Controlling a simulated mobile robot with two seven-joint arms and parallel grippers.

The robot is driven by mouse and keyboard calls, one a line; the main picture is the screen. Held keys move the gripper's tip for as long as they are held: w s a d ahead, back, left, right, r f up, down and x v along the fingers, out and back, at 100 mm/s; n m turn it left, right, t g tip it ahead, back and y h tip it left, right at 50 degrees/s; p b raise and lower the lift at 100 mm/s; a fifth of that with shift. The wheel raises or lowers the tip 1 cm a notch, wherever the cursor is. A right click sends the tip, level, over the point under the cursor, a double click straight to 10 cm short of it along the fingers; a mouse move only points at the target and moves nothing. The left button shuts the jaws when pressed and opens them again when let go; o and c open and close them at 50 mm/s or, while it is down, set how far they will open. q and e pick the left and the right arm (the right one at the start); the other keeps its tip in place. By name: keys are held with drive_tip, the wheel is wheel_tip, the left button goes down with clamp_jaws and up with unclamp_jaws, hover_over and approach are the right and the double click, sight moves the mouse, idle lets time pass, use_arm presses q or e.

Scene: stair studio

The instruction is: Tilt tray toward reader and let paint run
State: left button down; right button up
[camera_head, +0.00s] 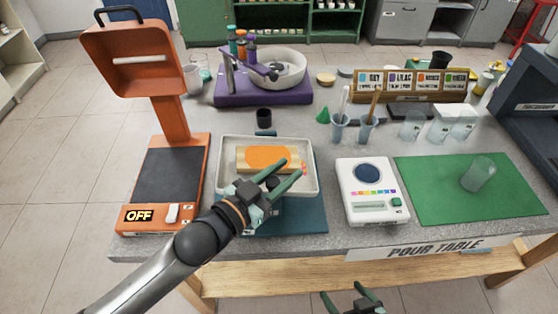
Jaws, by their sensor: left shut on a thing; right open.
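The pale tray (227,160) sits left of the table's middle. In it is a wooden block with an orange paint patch (268,158) on top. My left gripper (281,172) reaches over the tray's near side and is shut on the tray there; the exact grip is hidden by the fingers. A small dark round part shows between the fingers. A white device with a round dark window, likely the reader (372,205), stands to the right of the tray, apart from it. My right gripper (350,297) is open and empty at the bottom, in front of the table.
A blue mat (312,220) lies under the tray. An orange stand marked OFF (165,170) is close on the left. A black cup (264,119) is behind the tray. Glasses with sticks (339,130) stand behind the reader. A green mat (440,200) with a clear glass (478,174) is at right.

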use_arm(q)
drive_tip(key=shift+d+f+m+y+p, duration=0.25)
drive_tip(key=shift+d+m+y+p, duration=0.2)
drive_tip(key=shift+p, duration=0.35)
use_arm(e)
wheel_tip(320, 180, up, 3)
drive_tip(key=shift+f, duration=0.2)
use_arm(q)
drive_tip(key=c, duration=0.5)
unclamp_jaws()
drive_tip(key=shift+c, duration=0.2)
drive_tip(key=shift+s+a, duration=0.1)
drive_tip(key=b+v, duration=0.1)
drive_tip(key=v, duration=1.1)
drive_tip(key=shift+a+r, duration=0.15)
drive_tip(key=shift+r, duration=0.05)
use_arm(e)
drive_tip(key=shift+f, duration=0.65)
